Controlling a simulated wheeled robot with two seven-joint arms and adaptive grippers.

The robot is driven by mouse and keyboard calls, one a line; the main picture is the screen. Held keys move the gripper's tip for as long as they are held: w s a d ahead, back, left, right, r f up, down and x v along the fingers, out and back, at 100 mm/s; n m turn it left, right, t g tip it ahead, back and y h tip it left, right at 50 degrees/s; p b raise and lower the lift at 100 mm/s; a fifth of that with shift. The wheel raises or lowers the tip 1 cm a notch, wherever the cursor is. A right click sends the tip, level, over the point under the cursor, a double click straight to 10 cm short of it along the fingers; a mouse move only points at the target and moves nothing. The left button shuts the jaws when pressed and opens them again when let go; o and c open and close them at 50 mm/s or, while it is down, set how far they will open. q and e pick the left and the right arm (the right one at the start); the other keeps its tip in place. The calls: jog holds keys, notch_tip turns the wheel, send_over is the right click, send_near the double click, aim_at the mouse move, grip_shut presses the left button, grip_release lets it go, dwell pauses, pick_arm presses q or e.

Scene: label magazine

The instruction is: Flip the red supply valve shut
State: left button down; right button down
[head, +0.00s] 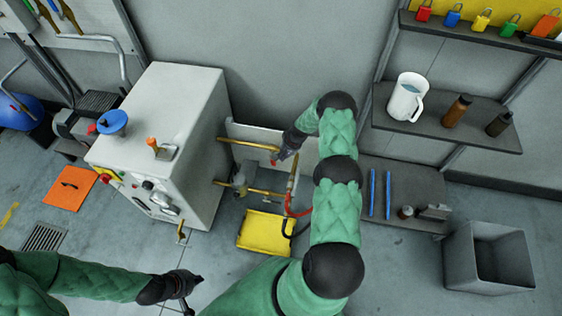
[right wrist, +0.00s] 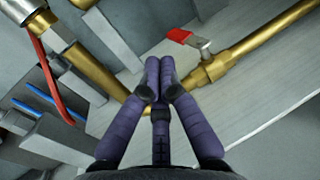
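The red supply valve handle (right wrist: 180,36) sits on a brass valve body (right wrist: 208,70) on a brass pipe in the right wrist view. The lever stands out at an angle to the pipe, and its red end points left. In the head view the red handle (head: 274,162) is a small patch close to my right gripper (head: 281,157). My right gripper's fingers (right wrist: 160,65) are pressed together with nothing between them, just left of the valve body; contact cannot be told. My left gripper (head: 190,288) is low at the left in the head view, its fingers too small to read.
A white cabinet (head: 165,125) stands left of the pipes. A yellow tray (head: 264,232) lies on the floor below them. A shelf (head: 440,125) with a white jug (head: 405,98) and bottles is at the right.

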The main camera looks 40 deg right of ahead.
aim_at(273, 162)
jog(key=d+b+x, duration=0.2)
jog(key=b+x, duration=0.2)
jog(key=x, duration=0.5)
jog(key=shift+w+d+f, duration=0.25)
jog(key=shift+w+d, duration=0.05)
jog(key=shift+d, duration=0.1)
jog(key=shift+w+a+f+b, duration=0.4)
jog(key=shift+w+a+b, duration=0.15)
jog(key=shift+b, duration=0.55)
